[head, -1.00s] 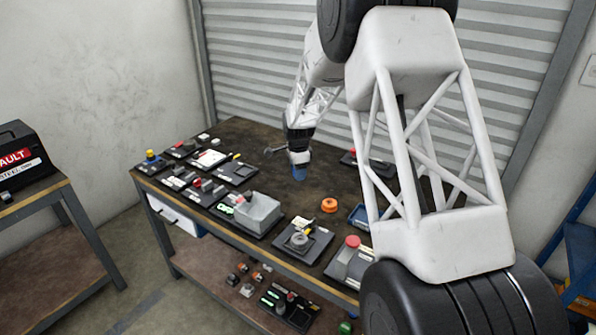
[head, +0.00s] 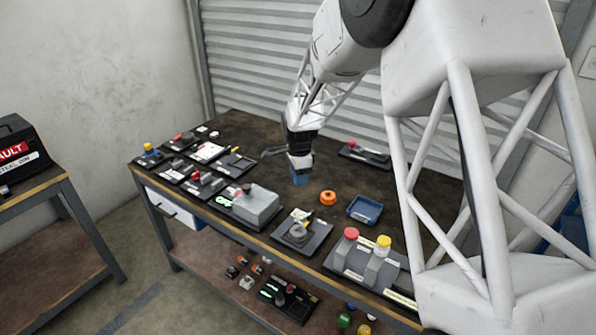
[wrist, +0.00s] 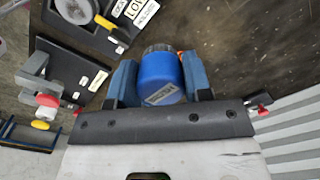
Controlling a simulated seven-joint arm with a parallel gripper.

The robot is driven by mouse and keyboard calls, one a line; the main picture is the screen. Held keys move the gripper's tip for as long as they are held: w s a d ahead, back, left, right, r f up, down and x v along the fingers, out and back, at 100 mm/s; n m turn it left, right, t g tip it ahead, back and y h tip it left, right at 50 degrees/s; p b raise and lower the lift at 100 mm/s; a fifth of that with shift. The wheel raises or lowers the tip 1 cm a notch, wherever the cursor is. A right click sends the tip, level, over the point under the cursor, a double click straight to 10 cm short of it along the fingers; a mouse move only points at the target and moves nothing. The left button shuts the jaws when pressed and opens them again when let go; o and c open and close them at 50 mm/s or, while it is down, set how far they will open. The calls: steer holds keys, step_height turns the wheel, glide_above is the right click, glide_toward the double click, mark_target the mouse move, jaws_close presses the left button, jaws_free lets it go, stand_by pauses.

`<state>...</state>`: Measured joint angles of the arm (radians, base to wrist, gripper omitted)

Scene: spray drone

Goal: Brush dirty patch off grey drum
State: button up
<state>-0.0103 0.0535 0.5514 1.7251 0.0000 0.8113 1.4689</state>
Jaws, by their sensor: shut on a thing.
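My gripper (head: 300,172) is over the middle of the bench, pointing down. In the wrist view my gripper (wrist: 160,84) has its two blue fingers shut on a blue round-ended object (wrist: 165,78) with a pale label and a darker far end. I cannot tell whether it is a brush. A grey round piece, likely the grey drum (head: 298,233), sits on a dark labelled plate in front of the gripper. It shows in part at the top left of the wrist view (wrist: 73,9). The held object is apart from it. I cannot make out a dirty patch.
An orange ring (head: 328,197) and a blue tray (head: 365,210) lie right of the gripper. A plate with red and yellow knobs (head: 365,265) stands front right, and a grey box (head: 255,207) front left. Bare bench top (head: 270,135) lies behind the gripper.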

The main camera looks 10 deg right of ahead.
steer(key=s+a, duration=0.1)
steer(key=s, duration=1.3)
steer(key=shift+f, duration=0.25)
